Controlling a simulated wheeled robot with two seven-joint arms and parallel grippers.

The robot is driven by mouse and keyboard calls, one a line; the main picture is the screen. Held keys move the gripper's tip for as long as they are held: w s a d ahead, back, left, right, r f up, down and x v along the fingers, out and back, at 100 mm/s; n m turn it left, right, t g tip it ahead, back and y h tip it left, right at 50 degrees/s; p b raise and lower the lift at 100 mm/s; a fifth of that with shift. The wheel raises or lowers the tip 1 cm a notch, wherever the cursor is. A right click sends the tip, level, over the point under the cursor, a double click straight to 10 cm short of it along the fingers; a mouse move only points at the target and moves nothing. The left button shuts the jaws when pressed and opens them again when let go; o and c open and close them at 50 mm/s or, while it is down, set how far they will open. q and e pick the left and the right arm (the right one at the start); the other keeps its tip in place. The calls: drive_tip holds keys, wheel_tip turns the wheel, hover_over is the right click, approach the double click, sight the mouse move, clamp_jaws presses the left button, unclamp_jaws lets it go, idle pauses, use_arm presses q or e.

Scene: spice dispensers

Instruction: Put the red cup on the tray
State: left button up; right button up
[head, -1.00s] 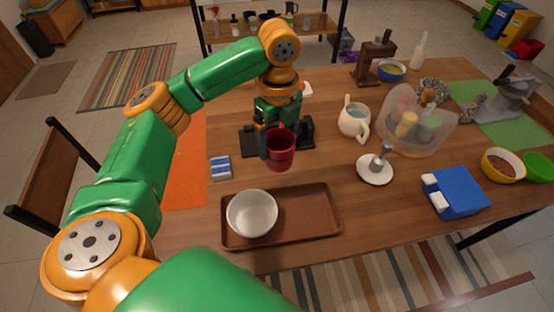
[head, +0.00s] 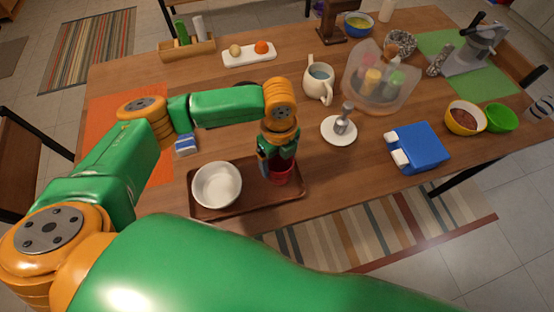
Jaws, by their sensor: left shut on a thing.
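The red cup (head: 283,175) is at the right part of the brown tray (head: 240,207), partly hidden by my gripper. My left gripper (head: 270,166) comes down from above and is shut on the cup. I cannot tell whether the cup's base touches the tray. A white bowl (head: 217,184) stands on the left part of the tray, apart from the cup. My right gripper is not in view.
A white saucer (head: 338,132) with a metal tool and a blue box (head: 420,146) lie right of the tray. A cream pitcher (head: 319,82) and a clear container (head: 378,85) with several jars stand behind. A blue-and-white packet (head: 186,145) lies behind the bowl.

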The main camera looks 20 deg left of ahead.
use_arm(q)
wheel_tip(320, 180, down, 2)
drive_tip(key=shift+a+f, duration=0.1)
drive_tip(key=shift+a, duration=0.05)
drive_tip(key=o, duration=1.4)
wheel_tip(320, 180, up, 12)
drive_tip(key=shift+r, duration=0.1)
